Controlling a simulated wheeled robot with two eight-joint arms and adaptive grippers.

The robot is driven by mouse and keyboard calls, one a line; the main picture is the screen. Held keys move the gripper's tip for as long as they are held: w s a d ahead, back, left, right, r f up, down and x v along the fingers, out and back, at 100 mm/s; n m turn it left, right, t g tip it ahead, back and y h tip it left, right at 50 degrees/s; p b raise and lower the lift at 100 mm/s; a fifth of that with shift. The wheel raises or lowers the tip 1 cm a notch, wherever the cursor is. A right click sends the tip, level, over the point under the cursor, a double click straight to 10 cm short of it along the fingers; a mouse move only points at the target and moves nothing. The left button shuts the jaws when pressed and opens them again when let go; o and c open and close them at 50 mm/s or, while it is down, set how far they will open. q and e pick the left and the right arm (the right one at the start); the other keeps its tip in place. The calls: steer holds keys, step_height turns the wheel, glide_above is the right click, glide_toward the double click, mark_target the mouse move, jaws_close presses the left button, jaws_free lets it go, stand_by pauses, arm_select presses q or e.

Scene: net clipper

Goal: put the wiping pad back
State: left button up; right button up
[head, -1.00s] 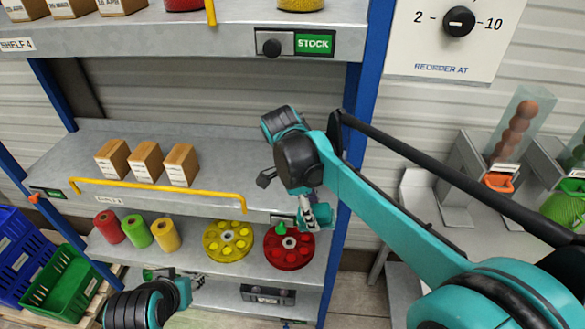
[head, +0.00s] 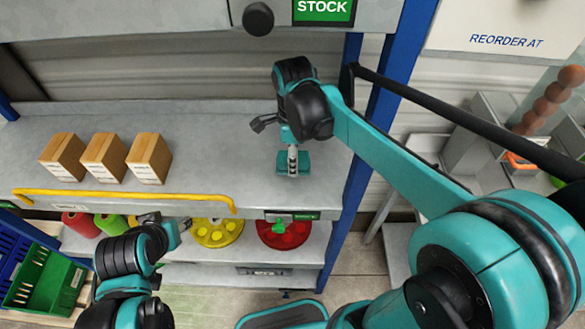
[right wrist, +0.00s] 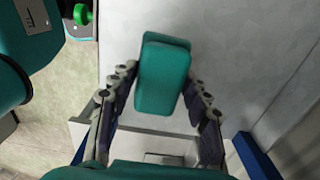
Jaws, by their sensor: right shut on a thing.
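The wiping pad is a small teal block (head: 293,163) at the right part of the middle shelf (head: 225,150). In the right wrist view it (right wrist: 163,75) sits between the two fingers of my right gripper (right wrist: 160,88), with grey shelf surface behind it. My right gripper (head: 293,158) points down and is shut on the pad. I cannot tell whether the pad touches the shelf. My left gripper (head: 183,226) is low, in front of the shelf's front edge. Its fingers are too small and partly hidden to tell whether they are open.
Several cardboard boxes (head: 104,157) stand on the shelf's left. A yellow rail (head: 125,198) runs along its front edge; a blue post (head: 372,150) closes its right side. Yellow (head: 217,233) and red (head: 283,235) reels lie below. The shelf between boxes and pad is clear.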

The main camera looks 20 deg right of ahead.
step_height(320, 180, down, 4)
steer(key=shift+w+f+b, duration=0.1)
steer(key=shift+f+b, duration=0.15)
steer(key=shift+b, duration=0.25)
steer(key=shift+c, duration=0.4)
steer(key=o, duration=1.1)
step_height(320, 180, up, 12)
steer(key=p, duration=0.2)
steer(key=shift+r+p, duration=0.1)
steer(key=shift+p, duration=0.2)
